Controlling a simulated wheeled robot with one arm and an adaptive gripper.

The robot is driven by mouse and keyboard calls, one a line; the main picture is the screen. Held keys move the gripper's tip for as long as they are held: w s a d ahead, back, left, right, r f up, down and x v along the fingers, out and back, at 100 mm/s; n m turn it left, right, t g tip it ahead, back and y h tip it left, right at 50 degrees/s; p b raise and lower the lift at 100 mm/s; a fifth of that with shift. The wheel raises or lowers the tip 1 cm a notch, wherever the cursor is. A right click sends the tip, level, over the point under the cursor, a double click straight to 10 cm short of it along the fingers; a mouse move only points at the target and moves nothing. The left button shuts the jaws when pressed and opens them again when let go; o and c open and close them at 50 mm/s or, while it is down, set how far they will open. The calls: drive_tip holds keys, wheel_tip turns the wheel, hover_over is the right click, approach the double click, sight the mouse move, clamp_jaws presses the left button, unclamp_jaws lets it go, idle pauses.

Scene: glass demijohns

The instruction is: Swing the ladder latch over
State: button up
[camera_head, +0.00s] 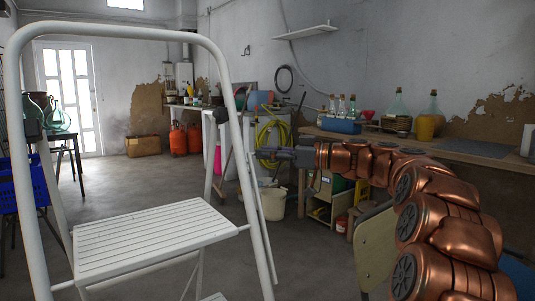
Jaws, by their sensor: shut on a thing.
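The white folding stepladder (152,246) stands open in the left foreground, with a tall hooped frame and a ribbed platform. My gripper (259,155) reaches in from the right, just right of the ladder's right rail. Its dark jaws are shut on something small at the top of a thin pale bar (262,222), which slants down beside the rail. This bar appears to be the ladder latch, but the gripped part is too small and partly hidden to make out clearly.
A wooden workbench (480,154) with glass demijohns (397,108) stands at the back right. A chair back (376,250) is below my arm. A white bucket (273,204) is behind the ladder. A blue crate (22,186) is at the left. The middle floor is clear.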

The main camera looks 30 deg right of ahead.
clamp_jaws()
drive_tip(key=shift+a, duration=0.1)
drive_tip(key=shift+w, duration=0.15)
